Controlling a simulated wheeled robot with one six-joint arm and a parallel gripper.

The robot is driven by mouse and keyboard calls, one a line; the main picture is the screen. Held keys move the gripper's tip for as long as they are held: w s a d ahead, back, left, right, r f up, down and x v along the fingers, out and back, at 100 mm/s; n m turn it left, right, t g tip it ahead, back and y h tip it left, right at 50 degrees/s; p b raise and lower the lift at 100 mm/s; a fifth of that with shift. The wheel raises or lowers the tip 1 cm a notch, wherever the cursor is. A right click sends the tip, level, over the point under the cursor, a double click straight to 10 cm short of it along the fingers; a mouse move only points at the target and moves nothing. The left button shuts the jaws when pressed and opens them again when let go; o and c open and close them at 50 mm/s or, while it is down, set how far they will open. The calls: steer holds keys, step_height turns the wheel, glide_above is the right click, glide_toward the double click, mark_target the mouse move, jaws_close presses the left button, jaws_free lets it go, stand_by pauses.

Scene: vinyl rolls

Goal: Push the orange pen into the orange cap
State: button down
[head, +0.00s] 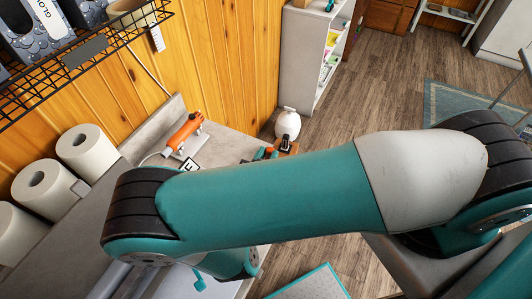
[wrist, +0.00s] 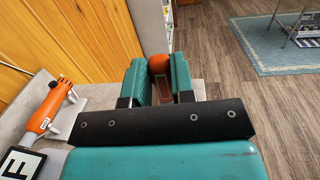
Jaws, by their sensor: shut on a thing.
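My gripper (wrist: 160,78) has its two teal fingers shut on an orange thing (wrist: 159,63) with a rounded end, most likely the orange pen. The fingers hide its sides. Below its orange end, a reddish-brown part shows between the fingers. In the head view, small orange and teal bits (head: 268,152) show just above my arm, and the arm covers most of that area. I cannot make out a separate orange cap in either view, nor whether the held thing touches anything.
An orange-handled tool (head: 184,131) rests on a metal holder on the grey worktop; it also shows in the wrist view (wrist: 42,108). A black-and-white card (wrist: 18,163) lies near it. A white rounded container (head: 287,124) stands beyond my gripper.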

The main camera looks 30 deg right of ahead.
steer(key=shift+r, duration=0.1)
step_height(320, 180, down, 6)
steer(key=b, duration=0.6)
stand_by(0.4)
steer(key=shift+s+a+f+b, duration=0.1)
steer(key=shift+f+b, duration=2.15)
steer(key=shift+b, duration=0.4)
stand_by(2.4)
steer(key=shift+f+b, duration=0.35)
steer(key=shift+f+b, duration=0.3)
steer(key=shift+b, duration=0.1)
stand_by(0.8)
